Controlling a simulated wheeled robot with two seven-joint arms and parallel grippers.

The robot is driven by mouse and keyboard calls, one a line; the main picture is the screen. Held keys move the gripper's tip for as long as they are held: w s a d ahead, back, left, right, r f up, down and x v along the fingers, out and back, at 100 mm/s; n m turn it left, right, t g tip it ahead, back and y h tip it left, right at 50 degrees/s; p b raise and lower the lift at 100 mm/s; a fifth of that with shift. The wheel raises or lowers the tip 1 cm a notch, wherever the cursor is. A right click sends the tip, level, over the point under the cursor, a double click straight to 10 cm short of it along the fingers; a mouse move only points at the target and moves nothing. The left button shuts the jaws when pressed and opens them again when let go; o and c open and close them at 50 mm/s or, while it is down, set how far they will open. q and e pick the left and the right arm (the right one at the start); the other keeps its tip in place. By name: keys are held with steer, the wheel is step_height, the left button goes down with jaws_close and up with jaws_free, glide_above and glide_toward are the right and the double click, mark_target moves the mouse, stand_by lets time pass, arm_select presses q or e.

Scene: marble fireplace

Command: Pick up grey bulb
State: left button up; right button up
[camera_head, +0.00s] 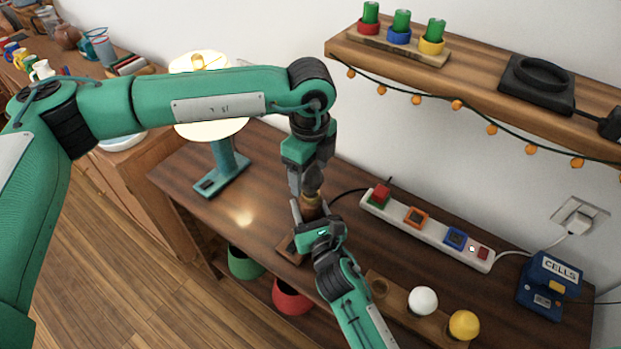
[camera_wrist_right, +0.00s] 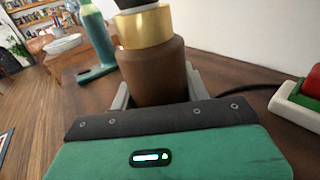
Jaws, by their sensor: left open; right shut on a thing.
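The dark grey bulb (camera_head: 312,181) sits upright on top of a brown holder with a gold collar (camera_wrist_right: 146,28). My right gripper (camera_head: 312,214) comes from below and is shut on the brown holder (camera_wrist_right: 152,72), whose sides its fingers flank in the right wrist view. My left gripper (camera_head: 311,186) points down from above, open, with its fingers on either side of the bulb. Whether they touch it I cannot tell. The holder's lower part is hidden behind my right gripper.
A wooden rack (camera_head: 400,312) holds a white bulb (camera_head: 423,300) and a yellow bulb (camera_head: 464,325), with an empty hole (camera_head: 378,287). A white power strip (camera_head: 430,231), a blue cells box (camera_head: 548,285) and a lamp (camera_head: 224,165) stand on the table. A shelf (camera_head: 480,75) overhangs it.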

mark_target(310, 184)
arm_select(q)
step_height(310, 184, down, 4)
steer(key=shift+f, duration=0.25)
steer(key=c, duration=1.1)
steer(key=shift+o, duration=0.2)
step_height(310, 184, up, 10)
steer(key=shift+r, duration=0.1)
arm_select(e)
steer(key=o, duration=1.4)
steer(key=shift+s, duration=0.1)
steer(key=v, duration=1.2)
